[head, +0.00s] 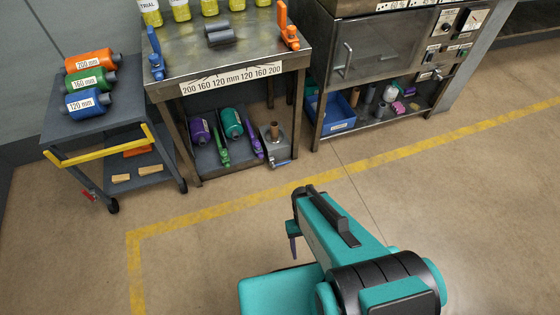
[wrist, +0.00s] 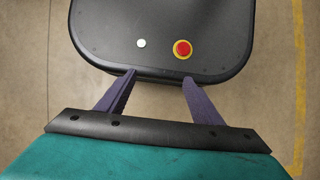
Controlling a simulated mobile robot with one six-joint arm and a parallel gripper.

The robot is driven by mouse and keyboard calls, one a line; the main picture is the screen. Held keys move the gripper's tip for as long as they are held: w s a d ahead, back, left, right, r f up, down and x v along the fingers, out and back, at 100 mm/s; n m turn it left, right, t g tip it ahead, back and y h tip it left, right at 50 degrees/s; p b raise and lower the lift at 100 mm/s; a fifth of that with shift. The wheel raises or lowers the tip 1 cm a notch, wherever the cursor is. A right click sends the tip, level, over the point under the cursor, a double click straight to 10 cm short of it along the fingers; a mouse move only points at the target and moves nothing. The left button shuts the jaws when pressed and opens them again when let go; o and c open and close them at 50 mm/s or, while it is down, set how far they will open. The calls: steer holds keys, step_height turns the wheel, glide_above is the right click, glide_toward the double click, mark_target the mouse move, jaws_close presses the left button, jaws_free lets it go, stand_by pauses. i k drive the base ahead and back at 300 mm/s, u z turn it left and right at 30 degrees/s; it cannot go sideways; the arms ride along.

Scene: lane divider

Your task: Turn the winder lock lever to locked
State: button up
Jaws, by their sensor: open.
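A grey box with a brown upright cylinder (head: 275,131) stands on the low shelf of the middle table, and looks like the winder. A small blue-tipped lever (head: 281,163) shows at the box's lower front; its locked or unlocked position is too small to tell. My gripper (wrist: 157,82) is open and empty, its two purple fingers apart above my own black base in the wrist view. In the head view only a bit of one finger (head: 293,246) shows below my teal arm. My gripper is over the near floor, well away from the box.
A grey cart (head: 60,135) with coloured rollers stands left. The middle table (head: 240,62) holds blue and orange clamps. Purple and teal rollers share the winder's shelf. A metal cabinet (head: 385,55) stands right. The floor inside the yellow line (head: 230,207) is clear.

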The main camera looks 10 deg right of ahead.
mark_target(274, 166)
steer(key=z, duration=0.05)
steer(key=k, duration=0.6)
steer(key=u, duration=0.05)
steer(key=i, duration=0.65)
steer(key=u, duration=0.6)
steer(key=i, duration=0.7)
steer(key=u, duration=0.4)
